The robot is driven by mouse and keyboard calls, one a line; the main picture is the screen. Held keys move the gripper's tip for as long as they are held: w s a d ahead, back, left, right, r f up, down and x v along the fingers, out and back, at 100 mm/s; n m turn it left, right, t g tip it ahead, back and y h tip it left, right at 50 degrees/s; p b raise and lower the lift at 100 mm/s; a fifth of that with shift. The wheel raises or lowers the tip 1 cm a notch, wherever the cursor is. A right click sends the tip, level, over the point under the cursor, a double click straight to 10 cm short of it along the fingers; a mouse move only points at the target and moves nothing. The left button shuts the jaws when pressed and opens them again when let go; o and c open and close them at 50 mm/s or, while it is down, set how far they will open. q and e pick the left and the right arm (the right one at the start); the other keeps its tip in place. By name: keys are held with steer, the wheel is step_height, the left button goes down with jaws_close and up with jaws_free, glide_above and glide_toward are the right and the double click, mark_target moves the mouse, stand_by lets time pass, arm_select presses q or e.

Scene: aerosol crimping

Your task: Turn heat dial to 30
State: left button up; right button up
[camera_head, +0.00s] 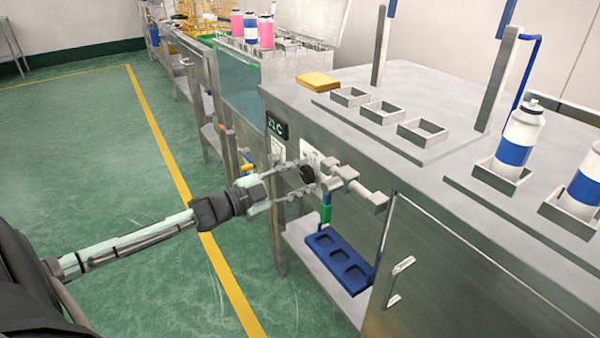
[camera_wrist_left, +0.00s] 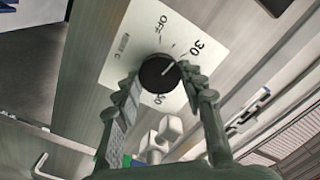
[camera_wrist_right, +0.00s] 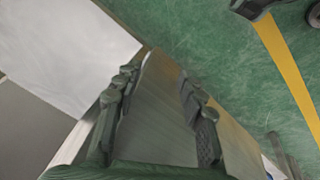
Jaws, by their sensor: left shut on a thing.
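The heat dial is a round black knob (camera_wrist_left: 158,74) on a white plate (camera_wrist_left: 128,47) marked OFF and 30, with another number partly hidden. Its pale pointer line runs up and right, roughly toward the 30. My left gripper (camera_wrist_left: 161,88) is shut on the knob, one finger on each side. In the head view the knob (camera_head: 307,174) sits on the front of the steel bench, and my left gripper reaches it from the left. My right gripper (camera_wrist_right: 158,82) shows only in the right wrist view, open and empty, with a grey panel beyond its fingers.
A dark display (camera_head: 277,126) with green digits is above and left of the knob. Pale bars (camera_head: 350,182) jut out right of the knob. A cabinet handle (camera_head: 399,280) sticks out lower right. The green floor at left is clear.

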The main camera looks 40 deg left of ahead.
arm_select(q)
steer(key=shift+m, duration=2.1)
arm_select(e)
steer(key=shift+s+f, duration=0.15)
steer(key=shift+f, duration=0.65)
arm_select(q)
steer(key=o, duration=1.2)
steer(key=shift+c, duration=0.2)
steer(key=shift+s, duration=0.1)
steer(key=v, duration=1.2)
